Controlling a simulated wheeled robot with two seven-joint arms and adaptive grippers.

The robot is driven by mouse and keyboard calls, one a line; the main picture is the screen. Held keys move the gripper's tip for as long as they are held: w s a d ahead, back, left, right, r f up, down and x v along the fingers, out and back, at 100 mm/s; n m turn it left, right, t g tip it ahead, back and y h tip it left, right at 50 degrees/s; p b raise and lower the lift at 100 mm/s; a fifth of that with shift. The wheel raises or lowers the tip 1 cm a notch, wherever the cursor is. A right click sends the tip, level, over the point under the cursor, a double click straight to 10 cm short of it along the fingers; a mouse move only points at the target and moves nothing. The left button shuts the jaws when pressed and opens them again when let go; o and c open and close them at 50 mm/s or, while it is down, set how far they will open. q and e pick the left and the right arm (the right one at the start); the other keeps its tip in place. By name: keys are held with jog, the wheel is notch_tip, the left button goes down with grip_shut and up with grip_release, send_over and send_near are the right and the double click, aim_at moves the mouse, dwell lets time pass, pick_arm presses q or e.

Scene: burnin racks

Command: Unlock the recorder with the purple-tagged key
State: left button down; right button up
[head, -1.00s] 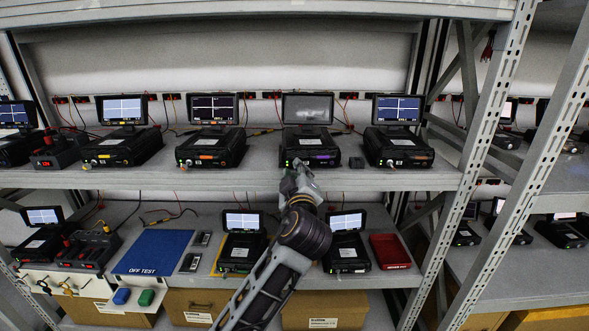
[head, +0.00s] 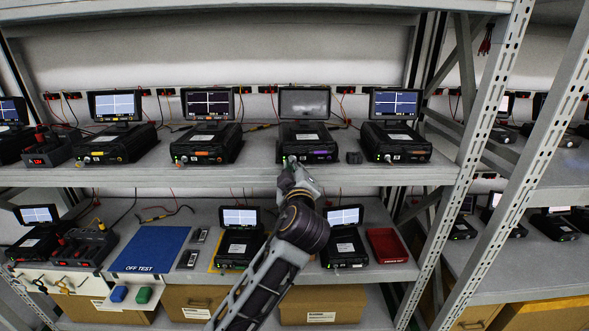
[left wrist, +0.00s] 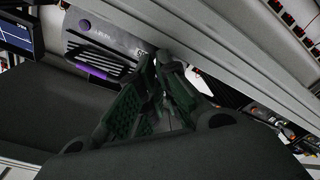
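The recorder with the purple label (head: 308,145) stands on the upper shelf, its screen (head: 305,103) plain grey. In the left wrist view, its front with a purple strip (left wrist: 97,69) is close ahead of my fingers. My left gripper (head: 291,164) is at the lower left of this recorder's front, by the shelf edge. In the left wrist view, the green-padded fingers of my left gripper (left wrist: 159,62) converge, with their tips together at the recorder's front. I cannot make out a key or purple tag between them. The lock is hidden or too small to tell. My right gripper is not in view.
Similar recorders with yellow (head: 116,146) and orange (head: 206,146) labels stand to the left; another (head: 396,143) is close on the right. Below are a blue mat (head: 152,248), a red tray (head: 389,247), and hanging blue (head: 118,293) and green (head: 143,295) tags.

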pick_arm(q)
jog(key=shift+f+m, duration=0.1)
jog(key=shift+m, duration=0.2)
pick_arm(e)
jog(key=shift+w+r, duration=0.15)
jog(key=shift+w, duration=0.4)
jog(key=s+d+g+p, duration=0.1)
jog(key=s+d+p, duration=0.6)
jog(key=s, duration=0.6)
pick_arm(q)
jog(key=m+p, duration=0.4)
jog(key=m, duration=1.3)
jog(key=shift+m, duration=0.3)
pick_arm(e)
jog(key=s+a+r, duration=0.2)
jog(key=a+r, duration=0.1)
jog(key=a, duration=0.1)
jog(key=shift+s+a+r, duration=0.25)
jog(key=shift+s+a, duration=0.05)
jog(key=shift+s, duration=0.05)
